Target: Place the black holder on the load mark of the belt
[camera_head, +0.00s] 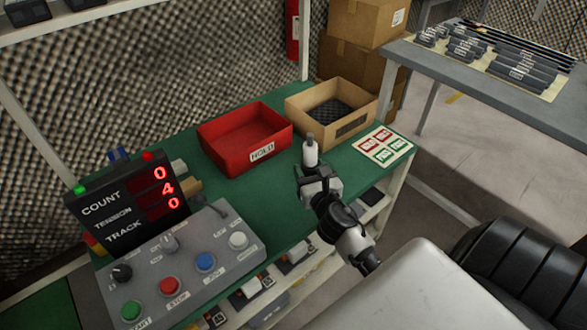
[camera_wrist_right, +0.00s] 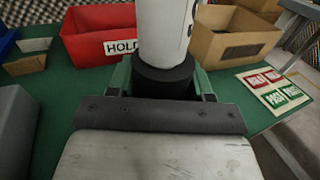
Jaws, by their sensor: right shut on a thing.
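My right gripper (camera_head: 312,176) is over the green bench near its front edge. In the right wrist view its green fingers (camera_wrist_right: 163,84) are shut around a black round holder (camera_wrist_right: 163,76). A white cylinder (camera_wrist_right: 162,30) stands upright in the holder. In the head view the white cylinder (camera_head: 310,152) shows above the gripper with a grey top, and the gripper mostly hides the holder. I cannot tell whether the holder touches the bench. No belt or load mark can be made out in either view. My left gripper is not in view.
A red HOLD bin (camera_head: 222,152) and an open cardboard box (camera_head: 366,112) stand behind the gripper. A card with red and green labels (camera_head: 383,146) lies to the right. A control box (camera_head: 180,268) and count display (camera_head: 107,207) are at left. Green bench top (camera_head: 245,195) between is clear.

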